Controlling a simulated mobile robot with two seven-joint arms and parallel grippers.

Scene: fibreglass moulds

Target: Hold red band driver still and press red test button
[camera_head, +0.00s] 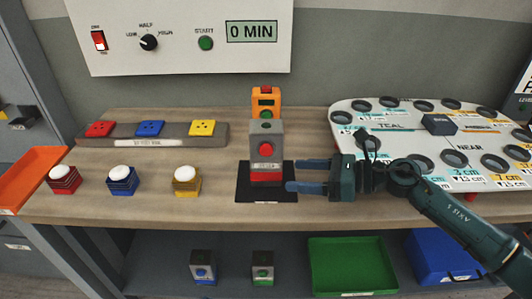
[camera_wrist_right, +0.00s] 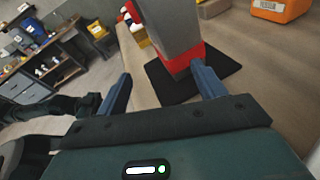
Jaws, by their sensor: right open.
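The red band driver (camera_head: 267,133) is a grey box with a red band at its base, standing upright on a black mat (camera_head: 250,190). Its round red button (camera_head: 266,149) faces the front. My right gripper (camera_head: 292,175) is open and empty just to the right of the driver's base, its fingers pointing left. In the right wrist view, the driver's grey body (camera_wrist_right: 170,27) and red band (camera_wrist_right: 184,60) stand ahead, between the directions of the two spread fingers (camera_wrist_right: 163,77). My left gripper does not show.
An orange device (camera_head: 266,93) stands behind the driver. Left are a tray with red, blue and yellow blocks (camera_head: 151,129) and three white-topped buttons (camera_head: 122,174). A white board with round holes (camera_head: 390,123) lies right, under my right arm. Two similar drivers (camera_head: 203,266) stand on the lower shelf.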

